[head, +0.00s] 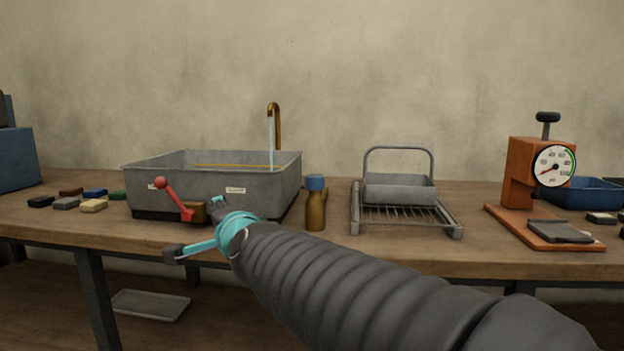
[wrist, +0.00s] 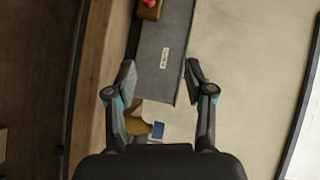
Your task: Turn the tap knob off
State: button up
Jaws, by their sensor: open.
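A brass post with a blue cap (head: 316,184), which looks like the tap knob, stands upright on the bench just right of the grey basin (head: 255,192). A brass spout (head: 274,112) rises behind the basin, and a stream of water (head: 271,146) falls from it into the basin. My gripper (head: 193,229) is open and empty at the bench's front edge, left of the post. In the wrist view the basin's labelled wall (wrist: 160,45) shows beyond and between the fingers (wrist: 160,75). The blue cap (wrist: 158,130) shows low between the finger bases, partly hidden.
A red lever (head: 174,199) on a brass block sticks out from the basin's front, close to my gripper. Several coloured blocks (head: 93,205) lie at left. A wire rack (head: 407,212) with a grey pan and an orange gauge press (head: 521,172) stand at right.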

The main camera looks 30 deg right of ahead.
jog(key=w+d+r+m+t+h, duration=0.25)
jog(key=w+r+m+h, duration=0.2)
jog(key=m, duration=0.35)
jog(key=m+g+h, duration=1.2)
jog(key=m+h, duration=0.1)
jog(key=m, duration=1.4)
send_near(322, 177)
jog(key=x, duration=0.4)
jog(key=w+p+x, duration=0.1)
jog(key=x, duration=0.7)
jog(key=shift+w+a+f, duration=0.2)
jog(key=shift+w+f, duration=0.1)
jog(key=shift+w, duration=0.1)
